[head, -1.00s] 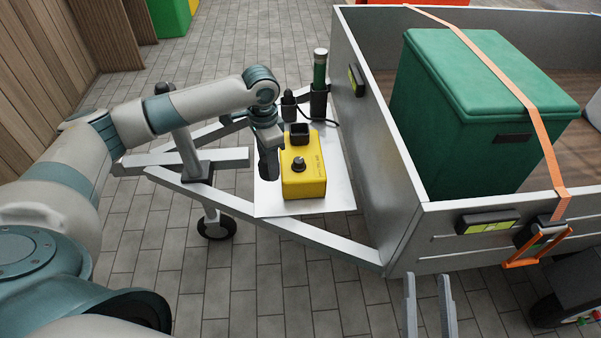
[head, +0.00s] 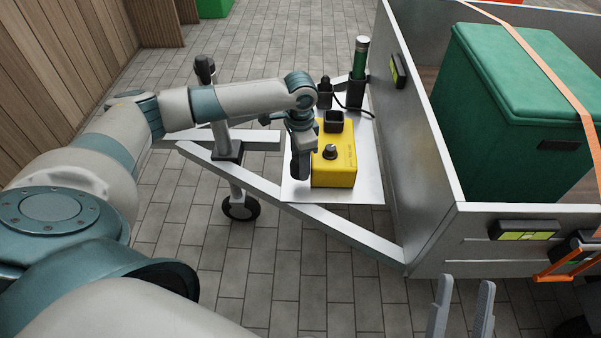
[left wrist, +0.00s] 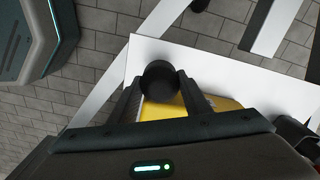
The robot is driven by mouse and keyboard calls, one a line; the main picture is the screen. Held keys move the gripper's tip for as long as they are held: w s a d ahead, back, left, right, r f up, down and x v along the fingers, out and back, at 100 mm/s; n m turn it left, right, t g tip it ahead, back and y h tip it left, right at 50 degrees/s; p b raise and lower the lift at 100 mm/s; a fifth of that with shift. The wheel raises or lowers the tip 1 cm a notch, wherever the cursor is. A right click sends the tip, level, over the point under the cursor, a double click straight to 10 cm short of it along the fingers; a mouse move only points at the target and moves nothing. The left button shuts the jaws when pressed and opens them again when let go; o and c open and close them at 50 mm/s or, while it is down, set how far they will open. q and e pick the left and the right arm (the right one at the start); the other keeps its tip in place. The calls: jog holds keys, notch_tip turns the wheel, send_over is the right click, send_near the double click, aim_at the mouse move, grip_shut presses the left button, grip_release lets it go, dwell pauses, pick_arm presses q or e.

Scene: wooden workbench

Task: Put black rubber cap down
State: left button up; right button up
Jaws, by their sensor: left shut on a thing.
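The black rubber cap (left wrist: 160,80) shows in the left wrist view as a dark round thing between my left fingertips. My left gripper (left wrist: 158,92) is shut on it. In the head view my left gripper (head: 300,170) points down just left of a yellow box (head: 345,172), over a silver plate (head: 360,195). There I cannot clearly tell the cap from the dark fingers. Whether the cap touches the plate is not clear. My right gripper (head: 460,310) is at the bottom of the head view, its two grey fingers apart and nothing between them.
The box carries a black knob (head: 330,152) and a black square socket (head: 334,120). The trailer wall (head: 420,150) rises to the right. The plate's front strip is bare.

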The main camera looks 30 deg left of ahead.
pick_arm(q)
jog(key=shift+f, duration=0.1)
